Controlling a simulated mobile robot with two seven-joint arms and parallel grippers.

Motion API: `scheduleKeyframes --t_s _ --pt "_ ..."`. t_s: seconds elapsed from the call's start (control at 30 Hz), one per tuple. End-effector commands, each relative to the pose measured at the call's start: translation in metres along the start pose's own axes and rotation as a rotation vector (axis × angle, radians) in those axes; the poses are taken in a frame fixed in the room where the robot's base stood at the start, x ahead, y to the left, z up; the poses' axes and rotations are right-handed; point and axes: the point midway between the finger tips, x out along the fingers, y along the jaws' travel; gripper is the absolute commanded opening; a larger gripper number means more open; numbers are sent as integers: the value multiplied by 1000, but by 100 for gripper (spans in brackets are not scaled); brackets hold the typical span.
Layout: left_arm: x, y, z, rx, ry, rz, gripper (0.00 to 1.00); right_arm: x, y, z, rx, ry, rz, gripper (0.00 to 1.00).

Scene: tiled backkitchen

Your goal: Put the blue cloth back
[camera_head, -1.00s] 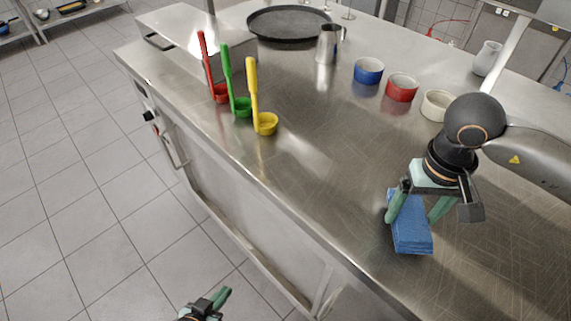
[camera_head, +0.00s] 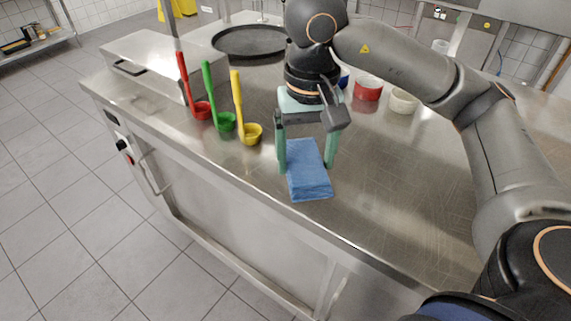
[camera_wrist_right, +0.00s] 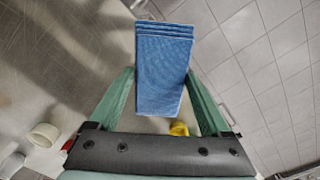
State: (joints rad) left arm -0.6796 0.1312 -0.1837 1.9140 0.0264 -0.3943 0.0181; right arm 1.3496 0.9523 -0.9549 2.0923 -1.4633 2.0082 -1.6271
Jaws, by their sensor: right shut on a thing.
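The folded blue cloth (camera_head: 307,170) is in the head view, near the counter's front edge and right of the ladles. It also shows in the right wrist view (camera_wrist_right: 163,68), between the fingers with its layered end outward. My right gripper (camera_head: 306,165) is shut on the cloth, with one green finger on each side; the fingers also show in the right wrist view (camera_wrist_right: 165,85). I cannot tell whether the cloth touches the counter. My left gripper is not in view.
Red (camera_head: 201,109), green (camera_head: 225,121) and yellow (camera_head: 250,134) ladles stand left of the cloth on the steel counter (camera_head: 400,190). Red (camera_head: 367,90) and white (camera_head: 403,101) bowls stand behind at right; a blue one is mostly hidden. A black round pan (camera_head: 249,41) lies at the back.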

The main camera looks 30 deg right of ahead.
Motion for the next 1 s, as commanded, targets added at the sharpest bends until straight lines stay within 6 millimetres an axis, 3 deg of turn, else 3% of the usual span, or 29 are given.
scheduleKeyframes --t_s 0.37,0.5,0.87,1.0 --pt "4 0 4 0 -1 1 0 40 4 -85 8 -8 1 29" --pt "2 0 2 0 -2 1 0 66 6 -106 5 -7 4 29" --pt "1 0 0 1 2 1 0 94 6 -130 3 -3 1 29" --pt "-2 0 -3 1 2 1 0 115 7 -131 1 -7 4 29"
